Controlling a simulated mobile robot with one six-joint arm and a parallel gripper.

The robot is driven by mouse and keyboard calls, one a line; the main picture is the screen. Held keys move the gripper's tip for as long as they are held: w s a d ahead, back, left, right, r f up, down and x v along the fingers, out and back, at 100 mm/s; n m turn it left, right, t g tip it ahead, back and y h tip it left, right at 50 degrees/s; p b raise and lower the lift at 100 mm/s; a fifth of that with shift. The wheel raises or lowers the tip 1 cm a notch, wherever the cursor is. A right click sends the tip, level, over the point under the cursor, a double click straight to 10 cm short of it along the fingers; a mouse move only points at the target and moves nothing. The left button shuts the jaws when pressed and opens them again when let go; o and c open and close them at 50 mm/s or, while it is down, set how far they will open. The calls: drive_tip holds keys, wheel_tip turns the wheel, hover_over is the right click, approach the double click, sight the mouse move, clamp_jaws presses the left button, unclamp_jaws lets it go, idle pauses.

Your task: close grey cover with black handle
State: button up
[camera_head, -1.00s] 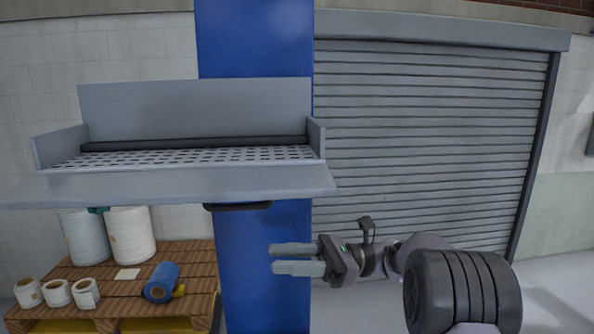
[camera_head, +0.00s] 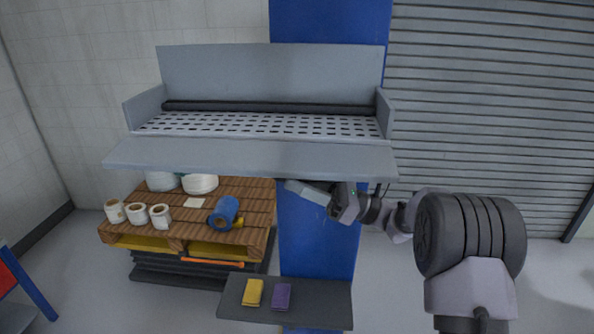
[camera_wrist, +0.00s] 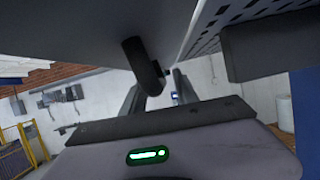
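The grey cover (camera_head: 250,157) hangs open as a flap along the front of a wall-mounted grey box (camera_head: 270,72). Its black handle is hidden beneath it in the head view. In the wrist view the handle (camera_wrist: 143,65) hangs from the cover's grey underside (camera_wrist: 85,30), close ahead of my gripper (camera_wrist: 157,92). The handle appears between the two fingers, which stand apart; contact cannot be told. In the head view my gripper (camera_head: 300,189) is just below the right part of the cover, its fingertips partly covered by the flap.
A blue column (camera_head: 318,235) stands behind my gripper. Below left is a wooden pallet (camera_head: 185,215) with white rolls and a blue roll (camera_head: 224,212). A dark shelf (camera_head: 325,303) with a yellow and a purple cloth-like item is lower down. Free floor lies to the right.

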drive_tip(key=shift+a+r, duration=0.1)
drive_tip(key=shift+a, duration=0.2)
clamp_jaws()
idle(1.3)
